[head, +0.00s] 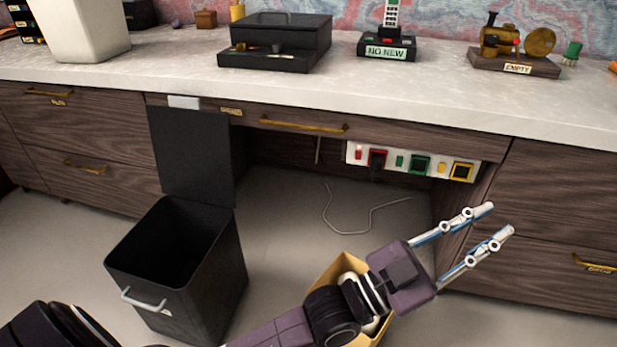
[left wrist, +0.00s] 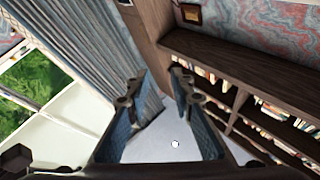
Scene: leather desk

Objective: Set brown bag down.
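A tan, open-topped thing (head: 329,271) shows behind my left forearm in the head view. It may be the brown bag, but my arm hides most of it, and I cannot tell what it rests on. My left gripper (head: 498,221) is in front of the lower cabinets at the right. Its two fingers are spread apart with nothing between them. The left wrist view also shows the gripper (left wrist: 155,88) open and empty. My right gripper is not in view.
A black bin (head: 205,270) with its lid raised stands on the floor at left. The pale counter (head: 180,62) holds a black box (head: 281,40), a "NO NEW" stand (head: 388,47) and a brass model (head: 512,50). A socket panel (head: 405,162) hangs beneath. A grey cable (head: 350,232) lies on the floor.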

